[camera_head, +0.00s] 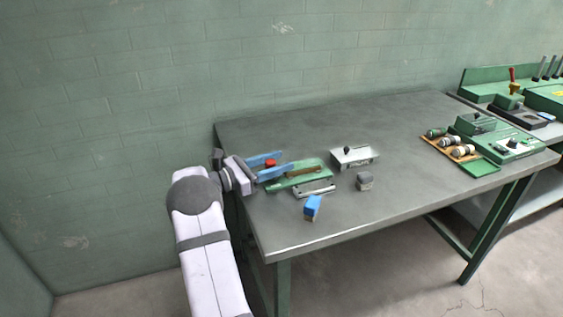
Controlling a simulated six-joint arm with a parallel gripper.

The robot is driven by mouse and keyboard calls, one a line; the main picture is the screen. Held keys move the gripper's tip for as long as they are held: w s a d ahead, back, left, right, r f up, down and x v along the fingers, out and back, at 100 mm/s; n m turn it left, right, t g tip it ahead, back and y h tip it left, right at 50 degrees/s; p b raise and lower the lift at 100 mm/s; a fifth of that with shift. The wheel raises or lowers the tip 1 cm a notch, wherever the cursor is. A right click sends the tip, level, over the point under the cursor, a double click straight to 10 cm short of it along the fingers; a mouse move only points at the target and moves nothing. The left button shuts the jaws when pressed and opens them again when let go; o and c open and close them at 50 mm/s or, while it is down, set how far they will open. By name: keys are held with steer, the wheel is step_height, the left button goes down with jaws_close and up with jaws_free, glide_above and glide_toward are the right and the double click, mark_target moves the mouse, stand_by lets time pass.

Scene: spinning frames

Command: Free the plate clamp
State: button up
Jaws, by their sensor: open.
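A green plate-like fixture (322,172) lies on the left part of the table, with a brown bar across its top and a pale metal bar along its near edge. It looks like the plate clamp, but at this size I cannot tell its parts or how it is fastened. My gripper (286,161) comes in from the left with two blue fingers spread apart. They are over or beside the fixture's left end; I cannot tell if they touch it. A small red part (270,163) shows between the fingers, which seem to hold nothing.
A pale metal box with a dark knob (354,158), a small grey block (364,181) and a blue block (313,207) stand near the fixture. A green device (508,145) and an orange tray of cylinders (440,146) are at the right. The table (400,125) is clear behind and between.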

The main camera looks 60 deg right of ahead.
steer(key=v, duration=0.5)
steer(key=shift+w+a+b, duration=0.15)
steer(key=shift+a+b, duration=0.15)
steer(key=shift+b, duration=0.1)
steer(key=shift+r, duration=0.1)
steer(key=shift+w+a, duration=0.2)
steer(key=shift+a, duration=0.1)
steer(key=s+a+f+m+t+y, duration=0.1)
steer(key=a+f+m+t+y, duration=0.3)
steer(key=a, duration=1.3)
steer(key=s+a+f+m+t+y, duration=0.25)
steer(key=a+f+y, duration=0.35)
steer(key=a, duration=1.1)
steer(key=a+f+m+t+y, duration=0.4)
steer(key=a+f+m+y, duration=0.1)
steer(key=a, duration=1.1)
step_height(320, 180, up, 15)
steer(key=p, duration=1.4)
steer(key=shift+a+f+p, duration=0.15)
steer(key=shift+f+p, duration=0.05)
steer(key=shift+p, duration=0.1)
steer(key=shift+s+n, duration=0.15)
steer(key=shift+n, duration=0.1)
